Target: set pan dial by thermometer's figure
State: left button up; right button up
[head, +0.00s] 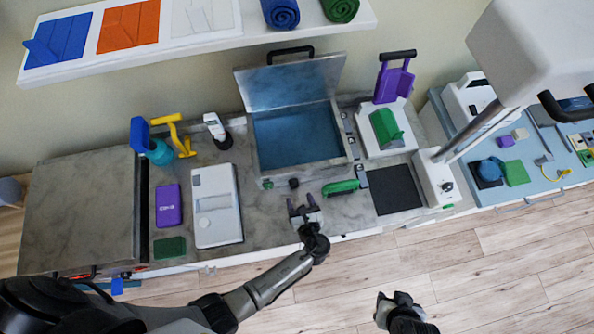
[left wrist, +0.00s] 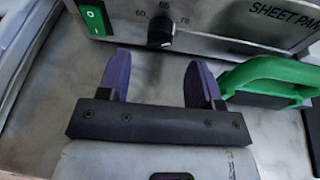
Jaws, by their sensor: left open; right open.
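The steel pan (head: 300,128) stands at the back of the counter with its lid up and blue inside. My right gripper (head: 390,302) is open over the floor.
A green rocker switch (left wrist: 93,18) is left of the dial. A green-handled tool (head: 341,187) lies close right of my left gripper. A white flat device (head: 216,205) and a green pad (head: 169,247) lie at left. A black mat (head: 394,190) lies at right.

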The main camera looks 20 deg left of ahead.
pick_arm(q)
jog(key=shift+v, duration=1.2)
